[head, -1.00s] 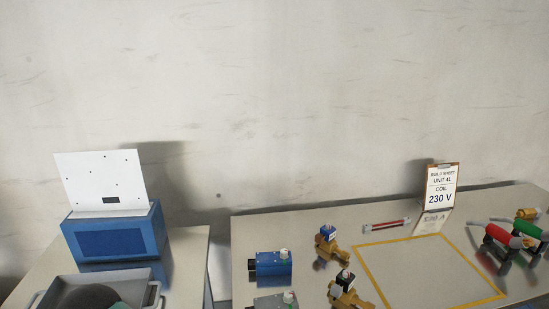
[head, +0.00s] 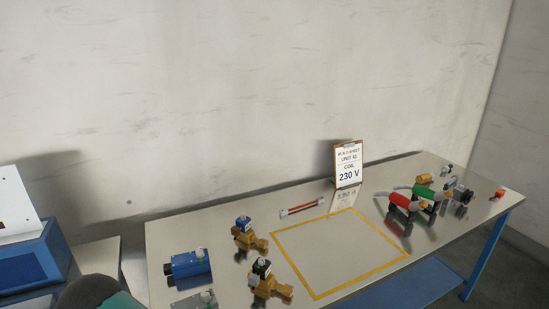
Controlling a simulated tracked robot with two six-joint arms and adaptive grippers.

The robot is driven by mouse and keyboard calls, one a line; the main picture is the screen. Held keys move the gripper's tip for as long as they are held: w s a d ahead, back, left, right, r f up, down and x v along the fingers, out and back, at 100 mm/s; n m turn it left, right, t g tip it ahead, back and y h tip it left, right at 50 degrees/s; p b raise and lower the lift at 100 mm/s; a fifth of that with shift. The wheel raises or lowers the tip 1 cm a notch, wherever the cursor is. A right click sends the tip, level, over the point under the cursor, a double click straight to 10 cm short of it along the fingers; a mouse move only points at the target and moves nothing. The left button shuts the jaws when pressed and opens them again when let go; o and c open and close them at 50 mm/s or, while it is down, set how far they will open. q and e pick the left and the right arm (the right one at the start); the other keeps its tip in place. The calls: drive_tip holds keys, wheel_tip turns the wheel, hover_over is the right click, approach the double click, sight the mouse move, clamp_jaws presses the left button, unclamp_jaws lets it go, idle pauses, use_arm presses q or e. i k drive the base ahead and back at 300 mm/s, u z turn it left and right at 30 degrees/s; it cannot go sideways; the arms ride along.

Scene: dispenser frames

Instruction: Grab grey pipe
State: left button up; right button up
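I cannot pick out a grey pipe with certainty. Small grey and metallic parts (head: 449,183) lie at the right end of the workbench (head: 215,232), too small to tell apart. Near them, a red cylinder (head: 401,201) and a green cylinder (head: 424,192) rest on dark stands. A thin red rod with pale ends (head: 302,207) lies at the back of the bench, left of the build sheet. Neither gripper shows in the head view.
A yellow-taped rectangle (head: 292,265) on the bench is empty. Two brass valves (head: 249,236) (head: 268,283) and a blue unit (head: 188,267) stand left of it. A build sheet (head: 348,165) reads coil 230 V. A blue box (head: 35,258) is at far left.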

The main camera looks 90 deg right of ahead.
sight(454, 177)
drive_tip(key=u, duration=0.05)
drive_tip(key=i, duration=0.25)
drive_tip(key=z, duration=2.85)
drive_tip(key=i, duration=0.2)
drive_tip(key=z, duration=1.2)
drive_tip(key=k, duration=0.35)
drive_tip(key=z, duration=0.5)
drive_tip(key=i, duration=1.4)
drive_tip(key=u, duration=0.4)
